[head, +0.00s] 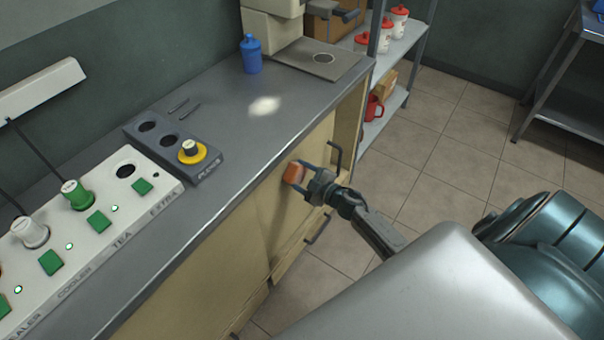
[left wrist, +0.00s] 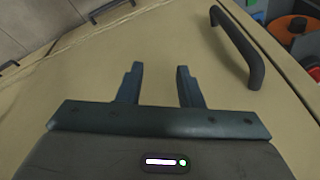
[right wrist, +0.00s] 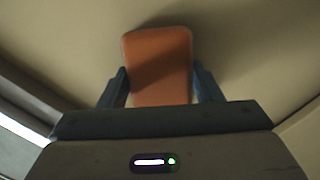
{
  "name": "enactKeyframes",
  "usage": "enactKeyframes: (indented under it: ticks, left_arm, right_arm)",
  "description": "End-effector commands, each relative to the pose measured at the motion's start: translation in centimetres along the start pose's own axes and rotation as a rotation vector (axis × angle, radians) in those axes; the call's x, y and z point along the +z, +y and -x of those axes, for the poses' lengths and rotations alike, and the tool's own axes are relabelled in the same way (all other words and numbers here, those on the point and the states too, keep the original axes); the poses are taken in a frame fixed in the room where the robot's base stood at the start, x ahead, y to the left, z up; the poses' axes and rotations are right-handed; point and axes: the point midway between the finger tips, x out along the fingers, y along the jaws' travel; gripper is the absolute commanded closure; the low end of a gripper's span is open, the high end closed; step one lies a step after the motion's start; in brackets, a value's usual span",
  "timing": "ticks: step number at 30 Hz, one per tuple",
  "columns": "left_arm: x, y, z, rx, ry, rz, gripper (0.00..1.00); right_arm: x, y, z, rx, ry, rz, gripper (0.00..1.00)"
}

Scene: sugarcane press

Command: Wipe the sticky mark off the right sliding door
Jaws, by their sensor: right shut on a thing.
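My right gripper (head: 304,180) is shut on an orange sponge (head: 294,173) and holds it at the cream right sliding door (head: 283,217) of the cabinet under the counter. The right wrist view also shows the sponge (right wrist: 160,62) between the two fingers, its far end against or very close to the pale panel. I see no sticky mark; the sponge and gripper hide part of the door. My left gripper (left wrist: 160,68) is open and empty in the left wrist view, facing a cream panel with a dark bar handle (left wrist: 237,48). It does not show clearly in the head view.
Dark handles (head: 336,157) stick out from the cabinet front near my right gripper. The grey counter (head: 225,120) holds a blue bottle (head: 251,54), a holed block (head: 175,150) and a control panel (head: 75,235). A shelf (head: 400,48) stands beyond. Tiled floor to the right is clear.

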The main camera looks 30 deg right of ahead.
Motion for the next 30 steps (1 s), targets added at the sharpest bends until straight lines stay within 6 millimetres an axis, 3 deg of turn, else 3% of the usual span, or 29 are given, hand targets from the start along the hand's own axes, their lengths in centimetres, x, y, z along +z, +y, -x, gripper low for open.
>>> enactKeyframes:
  ticks: [1,5,21,30]
  left_arm:
    - [-0.2,-0.1,0.9,0.000,0.000,0.000,0.67]
    - [-0.3,-0.1,1.2,0.000,0.000,0.000,0.67]
    - [-0.1,0.0,0.5,0.000,0.000,0.000,0.67]
    - [-0.2,-0.1,1.0,0.000,0.000,0.000,0.67]
  right_arm:
    - [-1.1,1.1,-0.2,0.007,0.011,0.001,0.60]
    - [-1.3,1.3,-0.2,0.007,0.012,0.001,0.60]
    - [1.5,3.9,-0.4,0.007,0.012,0.002,0.60]
    - [1.6,3.8,-0.1,0.005,0.009,-0.001,0.60]
